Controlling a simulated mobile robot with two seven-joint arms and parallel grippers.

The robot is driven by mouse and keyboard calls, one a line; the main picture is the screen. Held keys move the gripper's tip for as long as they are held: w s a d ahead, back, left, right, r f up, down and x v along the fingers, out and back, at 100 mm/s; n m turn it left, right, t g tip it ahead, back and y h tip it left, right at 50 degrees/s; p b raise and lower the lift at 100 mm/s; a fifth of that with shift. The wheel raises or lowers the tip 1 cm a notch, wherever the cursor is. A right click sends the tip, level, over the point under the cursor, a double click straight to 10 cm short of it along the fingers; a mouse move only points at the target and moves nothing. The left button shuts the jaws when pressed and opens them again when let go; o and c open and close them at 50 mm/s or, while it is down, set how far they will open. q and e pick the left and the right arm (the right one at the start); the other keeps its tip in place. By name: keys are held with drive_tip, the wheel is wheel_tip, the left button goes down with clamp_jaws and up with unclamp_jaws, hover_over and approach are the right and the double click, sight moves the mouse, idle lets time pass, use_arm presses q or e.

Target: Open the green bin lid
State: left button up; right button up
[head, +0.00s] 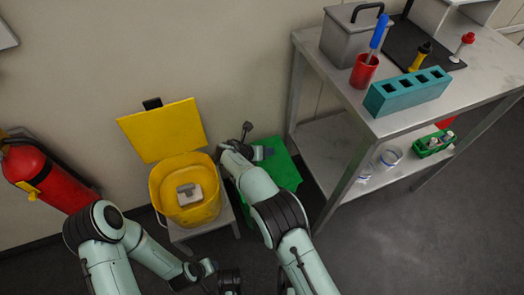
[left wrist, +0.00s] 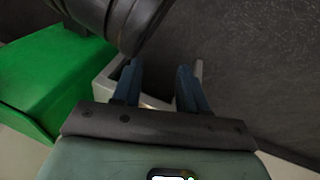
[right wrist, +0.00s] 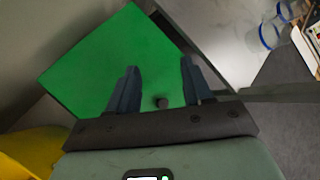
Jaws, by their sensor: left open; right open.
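The green bin (head: 286,172) stands on the floor between the yellow bin and the metal table, partly hidden by my right arm. Its flat green lid (right wrist: 110,60) looks shut in the right wrist view. A small dark knob (right wrist: 162,103) shows between the fingers there. My right gripper (right wrist: 160,66) is open and empty, over the lid; whether it touches is unclear. In the head view it (head: 262,153) is at the bin's back left. My left gripper (left wrist: 160,66) is open and empty, low in front of the bins. The green bin (left wrist: 50,75) is at the left of its view.
A yellow bin (head: 165,195) with its lid (head: 163,130) raised stands left on a low stand, a pale object inside. A red extinguisher (head: 45,175) is at far left. The metal table (head: 335,160) stands close on the right. The floor at front right is clear.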

use_arm(q)
drive_tip(key=shift+g+h, duration=0.3)
drive_tip(key=shift+h, duration=0.1)
drive_tip(key=r+p, duration=0.1)
drive_tip(key=s+d+r+p, duration=0.1)
drive_tip(key=r, duration=0.1)
drive_tip(key=s+d+r+p, duration=0.1)
drive_tip(key=shift+s+d+r, duration=0.15)
drive_tip(key=shift+s, duration=0.05)
use_arm(e)
drive_tip(key=v, duration=1.3)
drive_tip(key=shift+s, duration=0.15)
